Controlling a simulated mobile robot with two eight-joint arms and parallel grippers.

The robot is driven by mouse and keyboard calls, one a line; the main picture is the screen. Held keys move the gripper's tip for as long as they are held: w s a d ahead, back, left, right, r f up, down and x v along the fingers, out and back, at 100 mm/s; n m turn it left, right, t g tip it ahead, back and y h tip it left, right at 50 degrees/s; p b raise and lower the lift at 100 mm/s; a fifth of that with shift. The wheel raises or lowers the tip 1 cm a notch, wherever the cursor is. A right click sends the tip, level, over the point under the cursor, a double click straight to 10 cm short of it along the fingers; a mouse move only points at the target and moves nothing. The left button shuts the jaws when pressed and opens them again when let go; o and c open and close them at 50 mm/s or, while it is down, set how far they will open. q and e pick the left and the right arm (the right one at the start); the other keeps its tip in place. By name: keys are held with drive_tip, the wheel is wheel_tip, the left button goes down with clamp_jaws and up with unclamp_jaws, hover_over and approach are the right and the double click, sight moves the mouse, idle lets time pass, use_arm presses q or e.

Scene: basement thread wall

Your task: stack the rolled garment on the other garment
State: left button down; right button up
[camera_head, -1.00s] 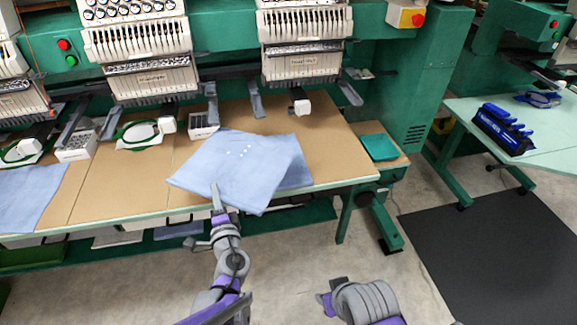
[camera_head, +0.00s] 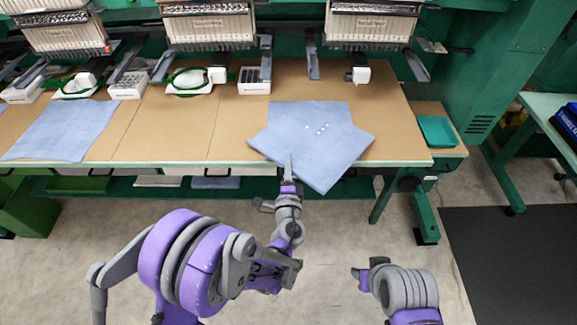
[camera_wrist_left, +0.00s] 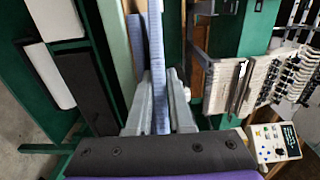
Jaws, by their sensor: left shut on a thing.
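My left gripper (camera_head: 288,165) is shut on the near edge of a light blue garment (camera_head: 325,165) with a few white dots. The garment is spread flat, not rolled, and turned askew. It overlaps a second light blue garment (camera_head: 310,108), whose back part shows behind it on the table; I cannot tell how far the two touch. The held garment's near corner hangs past the table's front edge. In the left wrist view the fingers (camera_wrist_left: 160,108) pinch the blue cloth (camera_wrist_left: 160,60), seen edge-on. My right gripper (camera_head: 362,277) is low, away from the garments; its fingers are unclear.
Another blue garment (camera_head: 62,130) lies flat at the left of the brown table (camera_head: 185,128). Embroidery heads (camera_head: 210,25) hang above its back. White boxes and green hoops (camera_head: 190,82) stand there. A green tray (camera_head: 437,132) is at the right. Floor in front is clear.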

use_arm(q)
drive_tip(key=shift+f, duration=0.35)
drive_tip(key=shift+f, duration=0.15)
drive_tip(key=c, duration=0.8)
unclamp_jaws()
drive_tip(key=shift+s, duration=0.2)
drive_tip(key=s+b, duration=0.1)
drive_tip(key=s, duration=1)
drive_tip(key=shift+s+b, duration=0.3)
drive_tip(key=shift+b, duration=0.05)
